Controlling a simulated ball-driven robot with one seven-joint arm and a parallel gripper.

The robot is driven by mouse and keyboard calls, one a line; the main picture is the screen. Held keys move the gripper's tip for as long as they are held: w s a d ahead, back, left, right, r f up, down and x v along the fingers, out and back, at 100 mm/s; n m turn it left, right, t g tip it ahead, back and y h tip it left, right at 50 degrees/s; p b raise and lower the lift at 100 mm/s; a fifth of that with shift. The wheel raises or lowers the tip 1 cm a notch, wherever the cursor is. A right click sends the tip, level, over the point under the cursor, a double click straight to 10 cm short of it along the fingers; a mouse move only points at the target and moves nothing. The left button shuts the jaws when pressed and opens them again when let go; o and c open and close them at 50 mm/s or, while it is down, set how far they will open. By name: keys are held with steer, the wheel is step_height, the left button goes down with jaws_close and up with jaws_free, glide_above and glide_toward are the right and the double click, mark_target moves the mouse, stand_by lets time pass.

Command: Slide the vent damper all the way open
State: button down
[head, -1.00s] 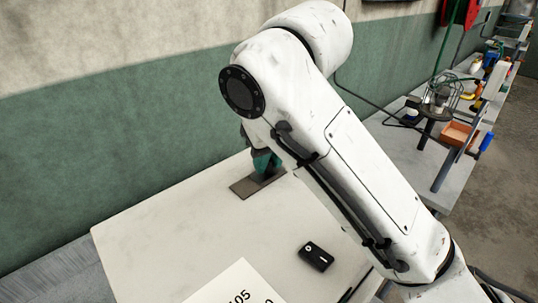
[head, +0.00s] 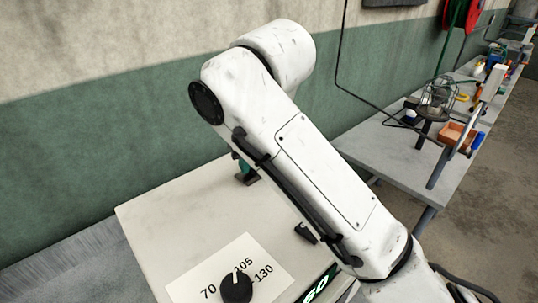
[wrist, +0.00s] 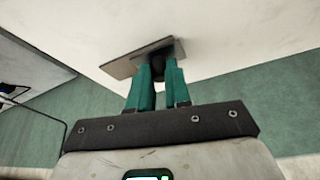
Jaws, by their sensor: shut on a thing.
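The vent damper is a flat grey-brown plate (wrist: 122,67) with a dark knob (wrist: 158,61), set on the white top of a cabinet (head: 170,215). In the head view the plate (head: 245,181) shows only as a small dark patch near the wall, mostly behind my arm. My gripper (wrist: 159,72) has teal fingers, one on each side of the knob, shut on it. In the head view only a bit of my gripper (head: 246,168) shows below my arm.
A black dial (head: 237,287) on a white label marked 70, 105 and 130 is at the front. A black switch (head: 306,233) is partly covered by my arm. The green wall (head: 60,160) stands behind. A cluttered bench (head: 405,155) is at the right.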

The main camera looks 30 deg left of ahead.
steer(key=shift+s+a, duration=0.1)
steer(key=shift+s, duration=0.05)
steer(key=c, duration=1.1)
jaws_free()
steer(key=shift+s, duration=0.15)
steer(key=shift+o, duration=0.2)
steer(key=v, duration=1)
steer(key=shift+r, duration=0.35)
